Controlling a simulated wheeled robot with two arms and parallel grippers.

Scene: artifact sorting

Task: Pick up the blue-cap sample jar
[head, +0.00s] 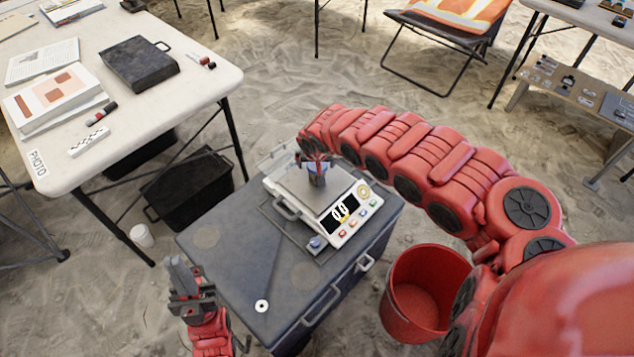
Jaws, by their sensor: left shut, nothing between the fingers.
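A small grey-blue jar (317,178) stands on the pan of the white digital scale (283,192), which sits on a dark grey case. My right gripper (316,160) is at the top of this jar, coming in from the right. Its fingers cover the jar's top, so the cap colour and whether the jaws grip it cannot be told. A small blue-topped item (316,242) sits at the scale's front corner, too small to identify surely. My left gripper (190,300) is shut and empty at the near left edge of the case, apart from the scale.
A white table (215,85) with papers and a black box (138,62) is at the left. A white cup (142,236) stands on the sand.

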